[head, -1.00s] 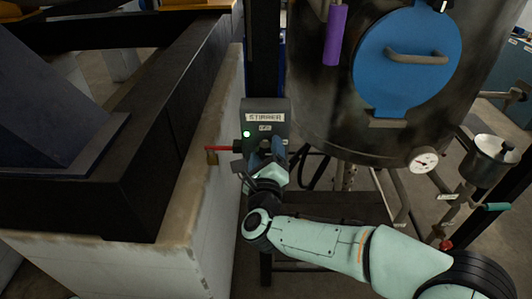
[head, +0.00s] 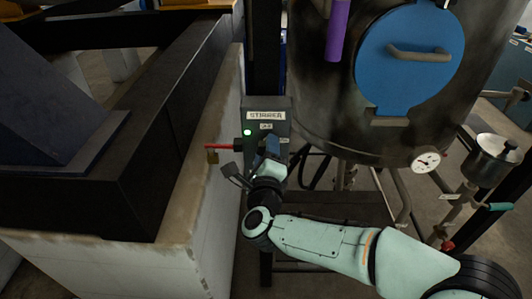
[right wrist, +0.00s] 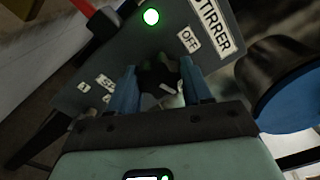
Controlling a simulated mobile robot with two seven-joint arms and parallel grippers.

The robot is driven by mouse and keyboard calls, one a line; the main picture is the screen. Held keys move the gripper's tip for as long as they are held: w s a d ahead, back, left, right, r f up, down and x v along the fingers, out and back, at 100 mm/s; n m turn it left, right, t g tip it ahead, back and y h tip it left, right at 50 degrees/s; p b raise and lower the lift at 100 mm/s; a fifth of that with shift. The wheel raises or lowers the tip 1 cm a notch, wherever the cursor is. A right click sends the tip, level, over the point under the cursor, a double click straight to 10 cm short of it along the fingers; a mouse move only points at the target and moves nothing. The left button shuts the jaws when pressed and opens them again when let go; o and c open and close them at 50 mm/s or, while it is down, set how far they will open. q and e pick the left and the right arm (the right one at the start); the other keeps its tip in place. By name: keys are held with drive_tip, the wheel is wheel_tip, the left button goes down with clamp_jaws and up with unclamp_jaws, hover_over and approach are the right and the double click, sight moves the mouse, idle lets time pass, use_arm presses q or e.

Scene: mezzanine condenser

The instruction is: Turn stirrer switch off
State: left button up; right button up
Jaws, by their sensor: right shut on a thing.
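The grey stirrer switch box (head: 280,112) is fixed to a dark post left of the tank. It has a "STIRRER" label, an "OFF" label (right wrist: 189,40) and a lit green lamp (head: 247,132). My right gripper (head: 271,149) is at the lower front of the box. In the right wrist view its two blue fingers (right wrist: 160,88) are shut on the dark switch knob (right wrist: 157,74), which sits between them. The knob's exact pointing is hard to tell, as the fingers partly cover it. My left gripper is out of view.
A large steel tank (head: 320,90) with a blue hatch (head: 410,70) stands to the right. A pale wall (head: 200,210) is close on the left.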

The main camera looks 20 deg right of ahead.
drive_tip(key=n, duration=0.3)
drive_tip(key=shift+d+f, duration=0.1)
drive_tip(key=shift+d, duration=0.05)
drive_tip(key=n, duration=0.3)
drive_tip(key=shift+n+p, duration=0.3)
drive_tip(key=n+p, duration=0.1)
drive_tip(key=n, duration=0.2)
drive_tip(key=shift+r, duration=0.2)
drive_tip(key=n+p, duration=0.1)
drive_tip(key=n, duration=0.3)
drive_tip(key=shift+r+n, duration=0.1)
drive_tip(key=shift+n, duration=0.2)
drive_tip(key=shift+r, duration=0.1)
drive_tip(key=o, duration=1)
drive_tip(key=shift+n, duration=0.3)
